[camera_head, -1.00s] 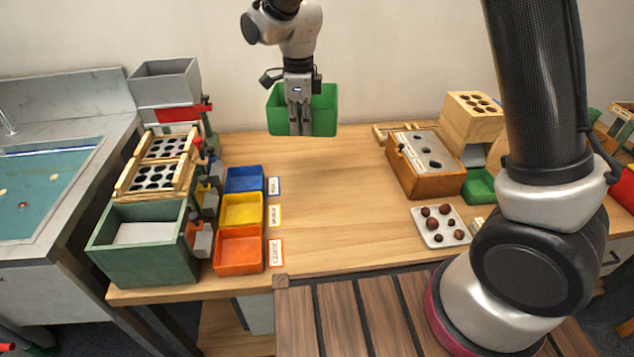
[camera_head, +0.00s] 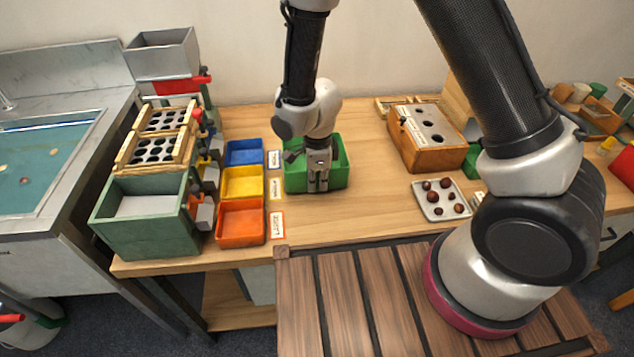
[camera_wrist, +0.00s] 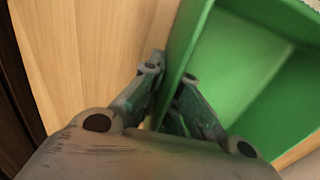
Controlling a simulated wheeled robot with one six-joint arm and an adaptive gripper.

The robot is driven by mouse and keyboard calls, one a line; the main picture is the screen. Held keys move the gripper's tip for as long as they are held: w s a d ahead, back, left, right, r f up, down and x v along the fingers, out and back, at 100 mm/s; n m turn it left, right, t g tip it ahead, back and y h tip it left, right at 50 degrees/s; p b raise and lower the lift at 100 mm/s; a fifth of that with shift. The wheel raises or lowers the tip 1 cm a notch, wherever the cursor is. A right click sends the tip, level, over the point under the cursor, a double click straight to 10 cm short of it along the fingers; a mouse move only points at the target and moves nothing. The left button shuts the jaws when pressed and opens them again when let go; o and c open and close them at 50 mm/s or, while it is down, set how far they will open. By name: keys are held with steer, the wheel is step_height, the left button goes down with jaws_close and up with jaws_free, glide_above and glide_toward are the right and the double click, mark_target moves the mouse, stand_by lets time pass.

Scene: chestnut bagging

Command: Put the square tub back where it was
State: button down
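The square tub is a green open-topped box (camera_head: 338,178), upright just right of the coloured bins in the head view. It looks to be at or very near the table top; I cannot tell whether it touches. My gripper (camera_head: 318,190) is at its near wall, pointing down. In the wrist view the tub (camera_wrist: 235,70) fills the right side, and my gripper's fingers (camera_wrist: 165,95) stand on either side of its wall, shut on it. Part of the tub is hidden behind my gripper and wrist.
Blue (camera_head: 244,152), yellow (camera_head: 242,183) and orange (camera_head: 240,222) bins with label cards stand left of the tub. A white tray of chestnuts (camera_head: 421,190) and a wooden box with holes (camera_head: 407,160) are to the right. Bare table (camera_head: 372,205) lies between.

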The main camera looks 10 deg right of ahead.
steer(key=shift+f, duration=0.2)
steer(key=c, duration=2.1)
jaws_free()
steer(key=shift+f, duration=0.15)
steer(key=o, duration=0.5)
steer(key=shift+c, duration=0.2)
